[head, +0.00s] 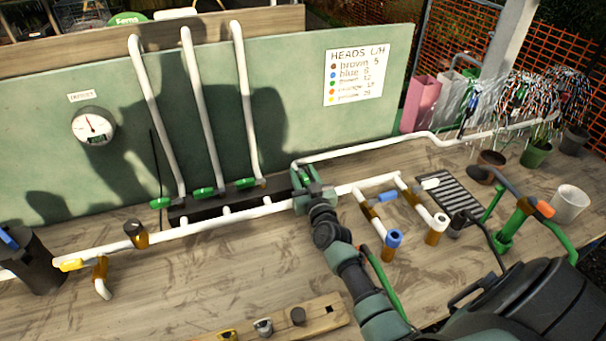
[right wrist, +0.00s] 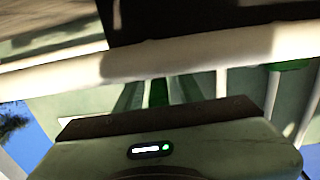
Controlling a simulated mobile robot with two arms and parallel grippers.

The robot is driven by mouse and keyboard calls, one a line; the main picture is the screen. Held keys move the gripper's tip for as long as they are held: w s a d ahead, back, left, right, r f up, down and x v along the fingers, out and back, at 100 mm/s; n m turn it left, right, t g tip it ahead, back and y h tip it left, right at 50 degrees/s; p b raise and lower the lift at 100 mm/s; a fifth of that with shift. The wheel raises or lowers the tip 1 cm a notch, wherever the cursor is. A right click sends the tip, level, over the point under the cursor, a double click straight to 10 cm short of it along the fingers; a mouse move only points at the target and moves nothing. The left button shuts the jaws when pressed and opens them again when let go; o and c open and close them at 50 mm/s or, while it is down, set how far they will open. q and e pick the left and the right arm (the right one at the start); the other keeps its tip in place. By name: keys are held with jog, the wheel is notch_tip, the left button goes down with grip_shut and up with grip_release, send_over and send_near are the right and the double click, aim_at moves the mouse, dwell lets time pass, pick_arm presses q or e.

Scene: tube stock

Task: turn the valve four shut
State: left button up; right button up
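Three valves with green handles stand in a row on the pipework, at the left (head: 162,203), the middle (head: 204,192) and the right (head: 245,183), each at the foot of a white riser. I see no readable number on them. My right gripper (head: 304,183) is farther right along the same line, at the white pipe, and covers what is there. In the right wrist view its two dark green fingers (right wrist: 158,94) stand apart, with a brighter green strip between them, probably a valve handle. Contact cannot be told. My left gripper is not in view.
A white pipe (head: 90,248) runs along the bench (head: 190,290). A gauge (head: 93,125) hangs on the green board. Right of my arm are a blue-capped outlet (head: 393,240), a black grate (head: 452,195) and several pots. A drilled wooden strip (head: 290,322) lies in front.

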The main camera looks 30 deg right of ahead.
grip_shut()
dwell(1.4)
